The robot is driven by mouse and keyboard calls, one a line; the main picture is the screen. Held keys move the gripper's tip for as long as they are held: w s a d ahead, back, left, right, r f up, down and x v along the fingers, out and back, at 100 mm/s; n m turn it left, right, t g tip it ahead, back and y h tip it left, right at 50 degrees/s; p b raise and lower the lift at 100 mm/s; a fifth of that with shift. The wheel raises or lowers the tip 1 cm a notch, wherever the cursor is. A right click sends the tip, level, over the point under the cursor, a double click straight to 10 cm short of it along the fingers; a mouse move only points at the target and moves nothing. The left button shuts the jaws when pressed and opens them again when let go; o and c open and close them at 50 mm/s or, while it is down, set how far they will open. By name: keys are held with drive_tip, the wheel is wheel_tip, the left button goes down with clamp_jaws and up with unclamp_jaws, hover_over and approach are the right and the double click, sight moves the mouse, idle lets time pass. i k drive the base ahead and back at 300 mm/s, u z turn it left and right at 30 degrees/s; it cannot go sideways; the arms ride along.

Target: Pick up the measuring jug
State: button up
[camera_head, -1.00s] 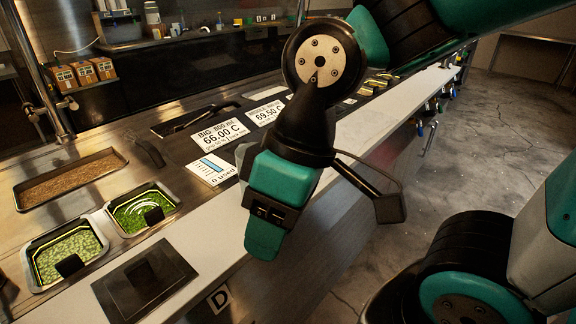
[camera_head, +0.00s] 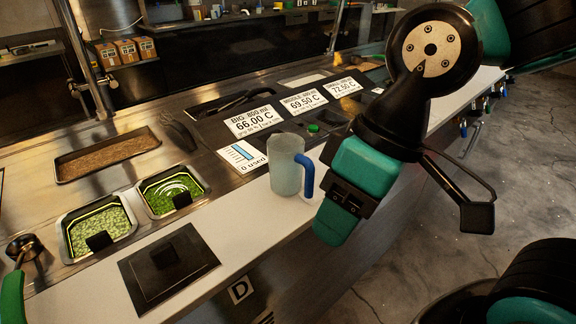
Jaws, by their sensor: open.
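The measuring jug (camera_head: 285,172) is a frosted, translucent cup with a blue handle on its right side. It stands upright on the white counter edge (camera_head: 236,240), in front of the label cards. My gripper (camera_head: 332,222) is teal and black and hangs just right of the jug, close to the blue handle. The jug is not held. My gripper is open, though the gap between its fingers is hard to see from this angle.
Behind the jug stand display cards (camera_head: 254,121) with temperatures. To the left are a brown-filled tray (camera_head: 108,156), two green-filled trays (camera_head: 172,191) and a black square plate (camera_head: 166,264). A ladle (camera_head: 24,248) lies at far left. Open floor is at right.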

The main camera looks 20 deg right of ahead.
sight(287, 160)
drive_tip(key=k, duration=0.55)
drive_tip(key=z, duration=0.4)
drive_tip(key=i, duration=1)
drive_tip(key=z, duration=0.5)
